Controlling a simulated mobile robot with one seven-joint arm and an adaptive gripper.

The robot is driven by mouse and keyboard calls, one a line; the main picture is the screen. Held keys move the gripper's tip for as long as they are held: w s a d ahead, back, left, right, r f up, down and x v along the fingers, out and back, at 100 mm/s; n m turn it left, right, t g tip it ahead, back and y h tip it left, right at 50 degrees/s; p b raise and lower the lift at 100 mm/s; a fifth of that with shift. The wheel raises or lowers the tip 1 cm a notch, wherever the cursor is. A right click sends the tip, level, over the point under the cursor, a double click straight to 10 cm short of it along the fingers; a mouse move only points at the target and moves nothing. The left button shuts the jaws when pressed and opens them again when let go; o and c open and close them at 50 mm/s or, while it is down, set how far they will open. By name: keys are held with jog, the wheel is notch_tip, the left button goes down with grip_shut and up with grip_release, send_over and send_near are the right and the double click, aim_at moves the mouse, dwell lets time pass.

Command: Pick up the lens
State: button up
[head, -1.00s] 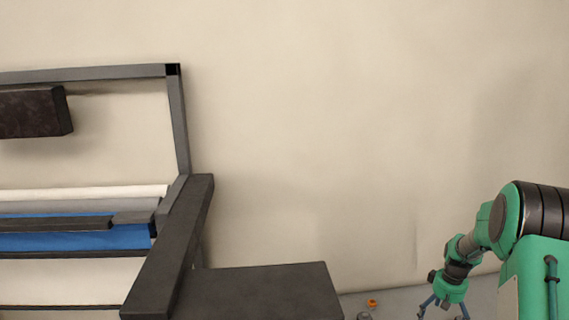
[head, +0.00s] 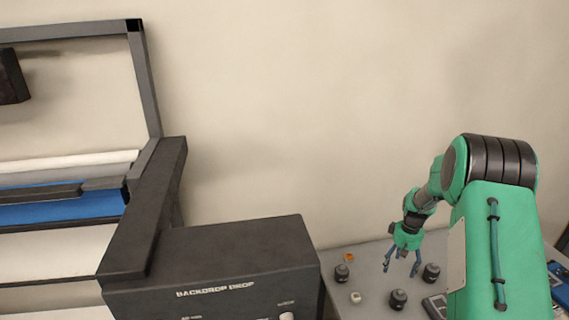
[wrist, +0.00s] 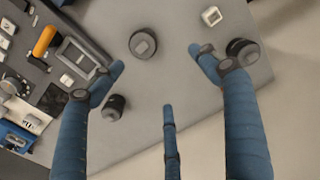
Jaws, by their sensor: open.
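Several dark, round, lens-like cylinders stand on the grey table; I cannot tell which is the lens. In the head view one is at the left (head: 342,272), one near the front (head: 398,299), and one at the right (head: 431,273). In the wrist view these appear at the right (wrist: 242,50), top centre (wrist: 143,43) and left (wrist: 113,107). My gripper (head: 401,266) is open and empty, pointing down above the table among them. Its blue fingers (wrist: 155,60) are spread in the wrist view, touching none of the cylinders as far as I can see.
A small white block (head: 355,297) and an orange piece (head: 349,257) lie on the table (head: 325,255). A black "Backdrop Drop" console (head: 215,265) stands left. A frame-like item (wrist: 75,60) and tools crowd the wrist view's left. The wall is behind.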

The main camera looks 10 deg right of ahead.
aim_at(401, 292)
jog(key=s+d, duration=0.1)
jog(key=s+d+b, duration=0.1)
jog(key=s, duration=0.1)
jog(key=shift+s+f, duration=0.1)
jog(key=shift+f, duration=0.05)
dwell(0.3)
jog(key=shift+s, duration=0.1)
jog(key=shift+f, duration=4.3)
jog(key=shift+d+f+p, duration=0.2)
jog(key=shift+f+p, duration=0.2)
jog(key=shift+f, duration=2.2)
